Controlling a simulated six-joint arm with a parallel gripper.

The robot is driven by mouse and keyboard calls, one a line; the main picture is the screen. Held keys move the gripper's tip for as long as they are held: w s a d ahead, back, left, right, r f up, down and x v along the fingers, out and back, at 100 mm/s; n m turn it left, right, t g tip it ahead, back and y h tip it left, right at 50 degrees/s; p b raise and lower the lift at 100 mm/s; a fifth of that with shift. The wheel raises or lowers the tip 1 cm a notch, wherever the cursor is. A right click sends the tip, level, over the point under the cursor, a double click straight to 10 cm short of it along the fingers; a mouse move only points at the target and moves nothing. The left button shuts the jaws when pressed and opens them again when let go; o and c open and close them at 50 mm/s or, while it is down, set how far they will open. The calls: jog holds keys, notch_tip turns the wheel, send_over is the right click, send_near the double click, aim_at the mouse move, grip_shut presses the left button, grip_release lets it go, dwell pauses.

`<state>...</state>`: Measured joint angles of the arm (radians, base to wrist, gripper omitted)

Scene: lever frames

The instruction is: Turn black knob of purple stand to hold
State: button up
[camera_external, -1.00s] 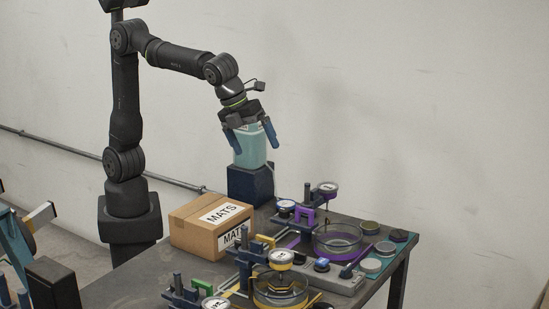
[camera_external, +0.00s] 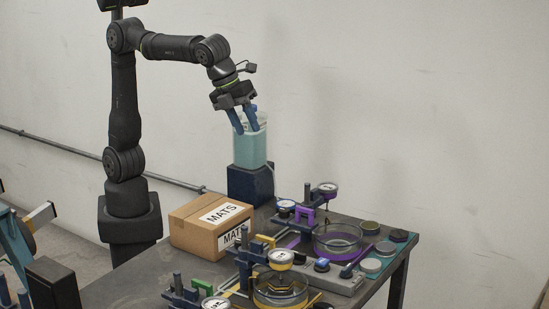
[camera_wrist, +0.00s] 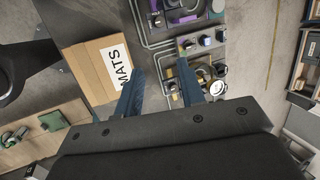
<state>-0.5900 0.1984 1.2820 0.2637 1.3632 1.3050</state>
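The purple stand (camera_external: 305,214) is on the far part of the table, with a round gauge (camera_external: 327,188) on a post and a purple-based glass dish (camera_external: 338,238) beside it. Purple parts of it also show at the top of the wrist view (camera_wrist: 207,10). My gripper (camera_external: 244,131) is high up, left of the stand, in front of or over a teal container. Its blue fingers are apart and empty, also in the wrist view (camera_wrist: 153,92).
The teal container (camera_external: 250,148) stands on a dark blue block (camera_external: 250,184) at the table's back. A cardboard MATS box (camera_external: 210,225) is left of the stands. A yellow stand (camera_external: 280,257) with a glass dish is nearer the camera. Several round lids (camera_external: 370,265) lie right.

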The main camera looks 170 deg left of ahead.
jog(key=a+n, duration=0.1)
jog(key=n, duration=0.1)
jog(key=n+g+h, duration=0.1)
jog(key=n+h, duration=0.3)
jog(key=n, duration=2.2)
send_over(284, 209)
notch_tip(284, 209, down, 6)
jog(key=r, duration=0.1)
notch_tip(284, 209, down, 18)
jog(key=shift+w+r, duration=0.1)
jog(key=shift+w, duration=0.05)
jog(key=c, duration=0.7)
